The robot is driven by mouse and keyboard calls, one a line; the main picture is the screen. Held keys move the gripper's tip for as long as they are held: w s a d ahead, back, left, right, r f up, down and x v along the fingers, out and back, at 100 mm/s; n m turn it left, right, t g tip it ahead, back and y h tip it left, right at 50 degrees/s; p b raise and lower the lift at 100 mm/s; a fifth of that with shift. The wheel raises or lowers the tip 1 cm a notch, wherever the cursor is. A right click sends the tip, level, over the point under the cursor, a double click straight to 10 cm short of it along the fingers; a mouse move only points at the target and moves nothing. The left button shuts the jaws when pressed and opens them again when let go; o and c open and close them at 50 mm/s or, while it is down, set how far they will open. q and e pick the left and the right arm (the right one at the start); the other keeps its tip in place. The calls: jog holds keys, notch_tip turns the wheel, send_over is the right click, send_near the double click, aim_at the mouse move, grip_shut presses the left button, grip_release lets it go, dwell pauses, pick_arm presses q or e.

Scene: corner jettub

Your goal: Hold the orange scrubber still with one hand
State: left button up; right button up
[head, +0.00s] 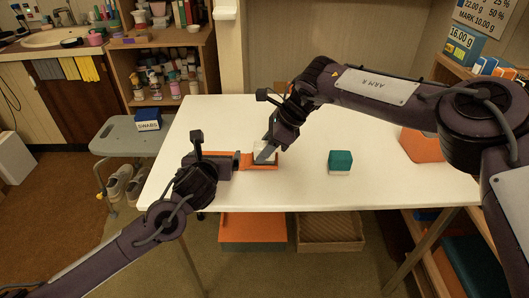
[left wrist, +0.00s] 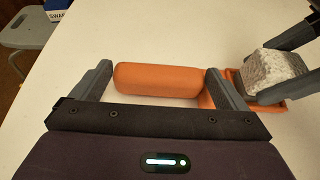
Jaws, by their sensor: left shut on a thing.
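The orange scrubber (head: 268,166) lies on the white table, with a long orange handle (left wrist: 158,80) and a shallow orange tray at its right end. My left gripper (head: 238,163) is shut on the handle; in the left wrist view its two fingers stand at the handle's two ends. A whitish-grey rough block (left wrist: 272,72) sits in or just above the tray, slightly tilted. My right gripper (head: 266,150) is at this block, with its dark fingers on either side of it. Whether they press on the block is not clear.
A teal-topped block (head: 340,160) stands to the right on the white table (head: 210,120). An orange thing (head: 422,146) lies near the table's right edge. A grey stool (head: 125,138) with a blue box (head: 148,120) stands left of the table. The table's front middle is clear.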

aim_at(264, 144)
jog(key=shift+c, duration=1.2)
jog(key=shift+r, duration=3)
jog(key=shift+f, duration=2.9)
jog(key=shift+f, duration=0.35)
jog(key=o, duration=1.2)
jog(key=shift+r, duration=0.1)
